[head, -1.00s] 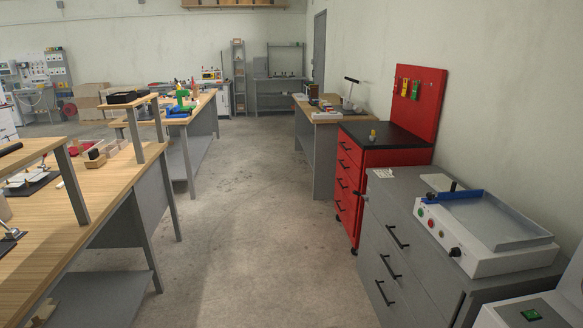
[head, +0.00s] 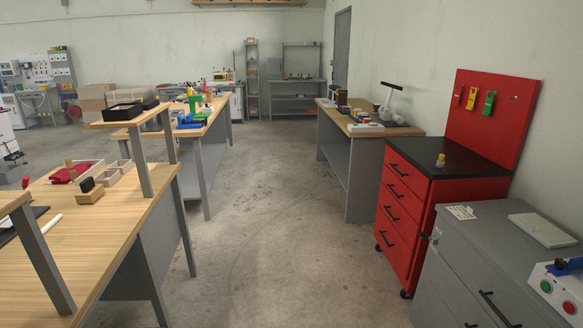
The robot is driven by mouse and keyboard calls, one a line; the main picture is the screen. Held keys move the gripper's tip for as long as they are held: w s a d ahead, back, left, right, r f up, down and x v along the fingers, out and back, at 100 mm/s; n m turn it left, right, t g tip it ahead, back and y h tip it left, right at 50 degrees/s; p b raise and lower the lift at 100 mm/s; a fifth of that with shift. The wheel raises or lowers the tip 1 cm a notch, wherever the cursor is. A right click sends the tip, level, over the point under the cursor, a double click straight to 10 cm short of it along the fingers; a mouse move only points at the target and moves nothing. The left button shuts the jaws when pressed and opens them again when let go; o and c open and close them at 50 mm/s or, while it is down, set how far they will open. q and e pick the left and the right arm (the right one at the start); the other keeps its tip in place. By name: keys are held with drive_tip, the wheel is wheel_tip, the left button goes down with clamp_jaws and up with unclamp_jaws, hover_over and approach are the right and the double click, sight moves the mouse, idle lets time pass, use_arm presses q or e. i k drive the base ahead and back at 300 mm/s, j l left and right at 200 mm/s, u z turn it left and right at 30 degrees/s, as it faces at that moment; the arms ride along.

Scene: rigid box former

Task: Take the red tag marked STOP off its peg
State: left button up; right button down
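Several small tags hang from pegs on the upright red panel (head: 505,135) at the right of the head view. The lettering on the tags is too small to read, so I cannot tell which says STOP. The panel rises behind the black top of a red drawer cabinet (head: 405,215). Neither of my grippers is in view.
A grey cabinet (head: 455,262) stands in front of the red one, with a white machine (head: 560,285) on it. A small yellow item (head: 440,160) sits on the black top. Wooden workbenches (head: 110,215) line the left. The floor (head: 290,230) between is clear.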

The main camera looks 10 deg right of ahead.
sight(457, 93)
drive_tip(key=i+z, duration=0.2)
drive_tip(key=i, duration=1.25)
drive_tip(key=i+z, duration=0.2)
drive_tip(key=i, duration=0.5)
drive_tip(key=i+j+z, duration=0.2)
drive_tip(key=i, duration=0.5)
drive_tip(key=i+z, duration=0.45)
drive_tip(key=i+j+z, duration=0.25)
drive_tip(key=i+z, duration=0.15)
drive_tip(key=i, duration=0.15)
drive_tip(key=i+j+z, duration=0.7)
drive_tip(key=z, duration=0.2)
drive_tip(key=i+j+z, duration=0.2)
drive_tip(key=z, duration=0.2)
drive_tip(key=i+j+z, duration=0.15)
drive_tip(key=j+z, duration=0.7)
drive_tip(key=i, duration=0.05)
